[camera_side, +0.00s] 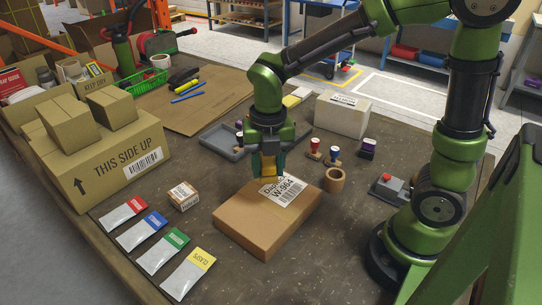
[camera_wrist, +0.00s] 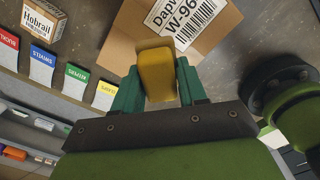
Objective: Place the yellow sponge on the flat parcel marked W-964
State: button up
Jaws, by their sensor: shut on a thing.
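The yellow sponge (camera_wrist: 157,76) is held between the green fingers of my gripper (camera_wrist: 151,88) in the wrist view. In the side view the sponge (camera_side: 269,167) shows below my gripper (camera_side: 268,160), over the far part of the flat parcel. The flat parcel (camera_side: 258,225) is a brown box lying on the table, with a white label (camera_side: 284,190) reading W-964 on its top. The parcel (camera_wrist: 136,20) also shows in the wrist view, with the sponge covering part of it. I cannot tell whether the sponge touches the parcel.
A small labelled box (camera_side: 183,196) and several coloured packets (camera_side: 163,250) lie left of the parcel. A wooden ring (camera_side: 334,180), stamps (camera_side: 315,148) and a white box (camera_side: 342,115) stand to the right and behind. A grey tray (camera_side: 222,140) lies behind my gripper.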

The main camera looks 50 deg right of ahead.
aim_at(269, 203)
jog(key=f, duration=0.7)
jog(key=shift+s+f, duration=0.2)
jog(key=shift+f, duration=0.15)
jog(key=o, duration=1)
jog(key=shift+f, duration=0.1)
jog(key=shift+o, duration=0.2)
